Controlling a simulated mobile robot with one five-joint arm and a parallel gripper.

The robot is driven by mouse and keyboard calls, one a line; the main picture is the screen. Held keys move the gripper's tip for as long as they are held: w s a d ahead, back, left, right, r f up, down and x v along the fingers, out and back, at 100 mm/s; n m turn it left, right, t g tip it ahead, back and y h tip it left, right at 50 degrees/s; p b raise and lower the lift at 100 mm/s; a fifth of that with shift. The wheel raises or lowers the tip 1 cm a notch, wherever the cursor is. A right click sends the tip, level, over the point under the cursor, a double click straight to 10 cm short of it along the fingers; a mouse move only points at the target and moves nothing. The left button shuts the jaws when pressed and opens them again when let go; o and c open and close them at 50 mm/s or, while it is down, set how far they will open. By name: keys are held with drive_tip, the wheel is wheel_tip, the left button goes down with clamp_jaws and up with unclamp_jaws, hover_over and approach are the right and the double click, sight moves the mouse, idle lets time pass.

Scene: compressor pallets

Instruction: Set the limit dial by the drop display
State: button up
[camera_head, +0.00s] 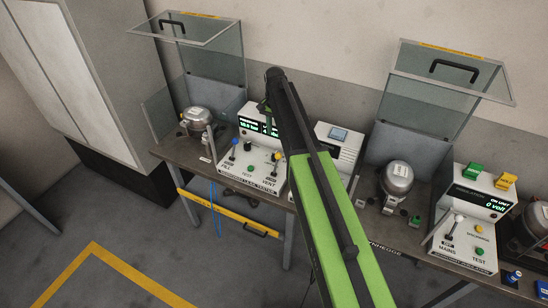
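The leak tester (226,165) stands on the bench left of centre, a white box with a sloped front panel. Its dark display (248,126) shows pale green figures too small to read surely; its right part is hidden behind my arm. Below the display is a small black knob (248,145), perhaps the limit dial; no pointer or scale can be read.
A silver compressor (198,122) sits left of the tester under a raised clear hood (215,60). Another compressor (397,178) and a second tester (470,215) reading 0 volt stand right. A yellow bar (230,212) runs below the bench front. Open floor lies left.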

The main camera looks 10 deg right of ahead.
wheel_tip(320, 180, down, 13)
drive_tip(key=b, duration=1.1)
drive_tip(key=shift+r, duration=0.3)
drive_tip(key=shift+s, duration=0.1)
clamp_jaws()
